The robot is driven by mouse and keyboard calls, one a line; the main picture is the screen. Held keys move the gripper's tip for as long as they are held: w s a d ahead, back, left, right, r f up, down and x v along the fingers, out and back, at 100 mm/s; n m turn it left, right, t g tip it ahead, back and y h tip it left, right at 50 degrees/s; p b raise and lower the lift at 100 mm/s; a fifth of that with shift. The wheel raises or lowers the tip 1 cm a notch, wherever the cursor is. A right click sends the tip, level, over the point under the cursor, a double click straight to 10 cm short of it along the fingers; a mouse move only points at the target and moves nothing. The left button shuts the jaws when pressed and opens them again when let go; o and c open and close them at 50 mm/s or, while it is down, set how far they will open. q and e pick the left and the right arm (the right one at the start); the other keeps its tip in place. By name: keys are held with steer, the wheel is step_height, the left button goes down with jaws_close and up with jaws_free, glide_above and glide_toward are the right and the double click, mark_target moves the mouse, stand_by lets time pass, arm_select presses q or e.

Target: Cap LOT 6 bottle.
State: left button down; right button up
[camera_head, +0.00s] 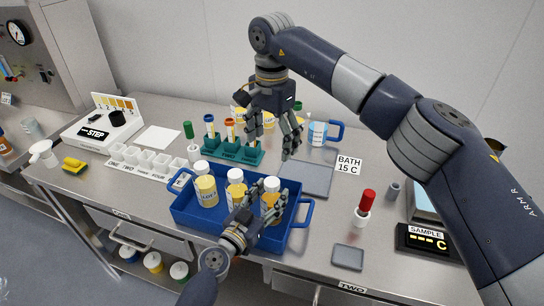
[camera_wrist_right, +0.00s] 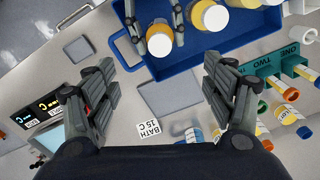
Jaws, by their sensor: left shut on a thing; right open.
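A blue tray (camera_head: 190,212) holds three bottles with yellow contents and white tops: a left bottle (camera_head: 206,190), a middle bottle (camera_head: 236,188) and a right bottle (camera_head: 270,196). Their lot labels are too small to read surely. My left gripper (camera_head: 262,198) is shut on the right bottle, which stands upright in the tray; its fingers hide part of it. The wrist view shows this bottle's round top (camera_wrist_right: 160,41) between the left fingers. I cannot tell whether it is capped. My right gripper (camera_head: 272,140) is open and empty, above the table behind the tray; its fingers (camera_wrist_right: 165,85) show wide apart.
A teal rack (camera_head: 235,155) with tubes stands behind the tray. A grey plate (camera_head: 310,178) lies right of it, near the BATH 15 C sign (camera_head: 348,164). A red-topped dropper bottle (camera_head: 365,205) and a small grey tray (camera_head: 347,257) are at right. White cups (camera_head: 145,160) stand left.

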step_height(320, 180, up, 4)
steer(key=shift+f, duration=0.1)
arm_select(q)
steer(key=c, duration=0.6)
jaws_free()
steer(key=v, duration=1.2)
